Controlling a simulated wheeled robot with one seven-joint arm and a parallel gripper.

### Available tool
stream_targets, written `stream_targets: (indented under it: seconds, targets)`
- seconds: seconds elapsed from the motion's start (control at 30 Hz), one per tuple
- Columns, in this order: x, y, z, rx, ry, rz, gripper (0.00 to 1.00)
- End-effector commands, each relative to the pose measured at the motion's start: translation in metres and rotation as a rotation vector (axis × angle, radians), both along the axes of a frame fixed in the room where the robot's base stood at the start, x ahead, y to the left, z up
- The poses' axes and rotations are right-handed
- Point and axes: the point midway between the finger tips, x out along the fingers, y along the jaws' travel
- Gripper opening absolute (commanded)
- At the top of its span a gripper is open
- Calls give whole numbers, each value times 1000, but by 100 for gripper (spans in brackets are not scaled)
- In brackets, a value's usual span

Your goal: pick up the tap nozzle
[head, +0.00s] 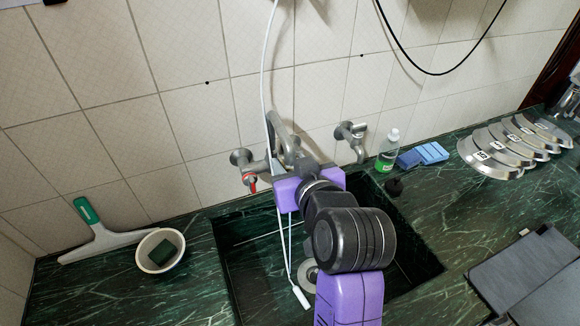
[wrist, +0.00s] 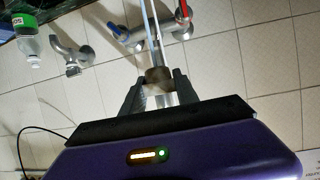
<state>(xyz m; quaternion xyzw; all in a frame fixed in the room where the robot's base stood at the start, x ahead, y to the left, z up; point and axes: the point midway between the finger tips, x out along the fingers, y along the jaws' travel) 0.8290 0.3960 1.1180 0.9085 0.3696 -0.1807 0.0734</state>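My gripper (wrist: 160,78) is at the wall taps, its fingers on both sides of a small brownish-grey rounded piece (wrist: 158,77), which seems to be the tap nozzle. The piece nearly fills the gap between the fingers; I cannot tell whether they press on it. Pale tubing shows beyond it. In the head view my gripper (head: 290,150) is in front of the left tap (head: 243,160) with a red handle, and hides part of it. A white hose (head: 263,80) comes down the wall behind my gripper. A white piece (head: 301,297) hangs at a thin tube's end over the sink.
The dark green sink (head: 245,265) is below my arm. A second tap (head: 352,135), a green bottle (head: 387,150) and blue sponges (head: 422,154) are to the right. Several plates (head: 490,150) stand further right. A white bowl (head: 160,250) and a squeegee (head: 90,225) lie left.

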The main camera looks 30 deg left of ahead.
Motion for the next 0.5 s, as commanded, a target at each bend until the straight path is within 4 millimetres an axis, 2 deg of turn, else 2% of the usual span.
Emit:
stream_targets:
  seconds: [0.03, 0.1, 0.13, 0.5]
  targets:
    - [0, 0, 0, 0, 0, 0, 17]
    - [0, 0, 0, 0, 0, 0, 3]
    - [0, 0, 0, 0, 0, 0, 0]
    - [0, 0, 0, 1, -1, 0, 0]
